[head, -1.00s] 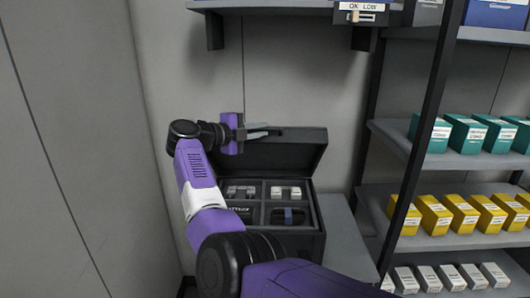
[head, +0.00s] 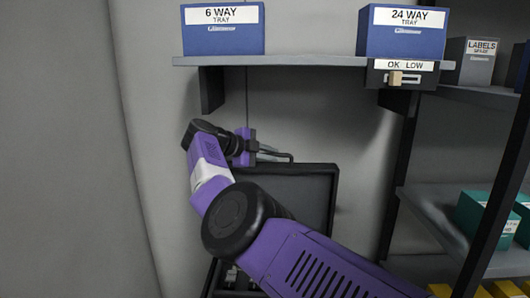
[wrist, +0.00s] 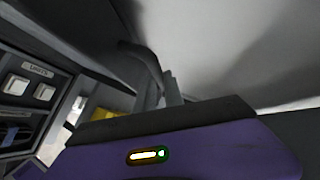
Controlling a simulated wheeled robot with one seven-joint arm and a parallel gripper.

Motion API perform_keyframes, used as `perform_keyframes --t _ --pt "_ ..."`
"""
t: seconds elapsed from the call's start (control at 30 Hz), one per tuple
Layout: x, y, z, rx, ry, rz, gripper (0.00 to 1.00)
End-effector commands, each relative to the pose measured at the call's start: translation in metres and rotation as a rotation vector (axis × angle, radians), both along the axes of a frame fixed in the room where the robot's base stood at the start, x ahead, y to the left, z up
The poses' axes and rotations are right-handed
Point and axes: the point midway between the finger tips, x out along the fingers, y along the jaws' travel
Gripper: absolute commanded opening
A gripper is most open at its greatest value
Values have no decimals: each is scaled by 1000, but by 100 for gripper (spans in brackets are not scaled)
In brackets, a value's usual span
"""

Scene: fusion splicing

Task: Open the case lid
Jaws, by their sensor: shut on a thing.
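The dark case (head: 213,280) stands low in the head view, mostly hidden behind my arm. Its lid (head: 305,195) is raised, with its inner face towards me. A dark handle (head: 287,155) sticks up at the lid's top edge. My gripper (head: 266,152) is at this edge, shut on the handle. In the wrist view the handle (wrist: 145,62) curves beside my fingers (wrist: 172,90). Part of the case's inside with pale items (wrist: 30,88) shows at the left. The exact finger contact is hard to see.
A shelf (head: 290,61) with two blue tray boxes (head: 222,30) is above the lid. An OK/LOW slider (head: 400,76) hangs at its right end. Grey wall (head: 150,120) stands behind and left; a rack (head: 440,215) with boxes is at the right.

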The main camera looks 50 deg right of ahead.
Motion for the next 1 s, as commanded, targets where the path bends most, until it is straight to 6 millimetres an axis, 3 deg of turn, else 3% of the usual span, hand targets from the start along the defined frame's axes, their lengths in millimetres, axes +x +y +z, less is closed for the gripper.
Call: perform_keyframes --t 0.03,0.53,0.57,0.67,1.0 --pt "0 -3 10 -6 2 0 0" --pt "-1 -5 9 4 12 1 0" --pt "-1 -5 10 4 12 1 16" --pt "-1 -5 9 5 12 0 34" --pt "-1 -2 4 13 14 0 34"
